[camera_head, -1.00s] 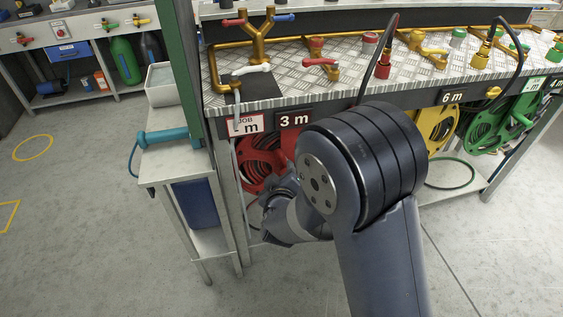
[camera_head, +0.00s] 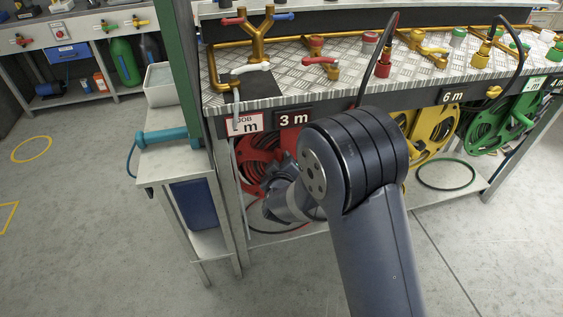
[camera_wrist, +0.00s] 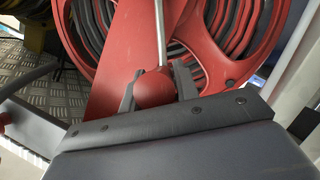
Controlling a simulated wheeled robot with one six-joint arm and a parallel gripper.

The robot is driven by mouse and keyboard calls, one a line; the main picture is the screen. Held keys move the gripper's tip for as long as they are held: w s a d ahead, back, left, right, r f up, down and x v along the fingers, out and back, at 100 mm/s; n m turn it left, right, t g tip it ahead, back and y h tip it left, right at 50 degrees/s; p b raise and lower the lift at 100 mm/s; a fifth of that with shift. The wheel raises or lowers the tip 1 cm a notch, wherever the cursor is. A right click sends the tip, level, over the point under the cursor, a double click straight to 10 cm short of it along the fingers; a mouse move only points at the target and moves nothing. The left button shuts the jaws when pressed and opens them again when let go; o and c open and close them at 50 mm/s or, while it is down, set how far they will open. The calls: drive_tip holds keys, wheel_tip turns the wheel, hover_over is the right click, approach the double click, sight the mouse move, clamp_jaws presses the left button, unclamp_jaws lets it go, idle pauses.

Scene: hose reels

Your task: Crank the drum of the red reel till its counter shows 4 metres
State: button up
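The red reel (camera_head: 254,150) hangs under the bench at its left end, partly hidden by my arm. The sign above it reads 3 m (camera_head: 294,119). A JOB card (camera_head: 244,123) beside it has its number covered by a pale pipe. In the wrist view the red drum (camera_wrist: 236,30) with dark hose fills the top. My gripper (camera_wrist: 157,82) has a finger on each side of a round red crank knob (camera_wrist: 153,92) and looks closed on it. In the head view my gripper (camera_head: 278,183) is in front of the reel, its fingers hard to make out.
Yellow (camera_head: 432,135) and green (camera_head: 490,125) reels hang to the right under the bench, the yellow one marked 6 m. A small side table (camera_head: 170,160) with a teal tool stands at left. A hose loop (camera_head: 447,174) lies on the lower shelf.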

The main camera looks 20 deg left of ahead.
clamp_jaws()
drive_tip(key=shift+s+a+f, duration=0.6)
drive_tip(key=shift+a+f, duration=0.15)
drive_tip(key=shift+a, duration=0.15)
drive_tip(key=shift+o, duration=2.1)
unclamp_jaws()
drive_tip(key=shift+d+r, duration=0.1)
drive_tip(key=p+v, duration=0.2)
drive_tip(key=v, duration=0.8)
drive_tip(key=shift+s, duration=0.3)
drive_tip(key=shift+d, duration=0.15)
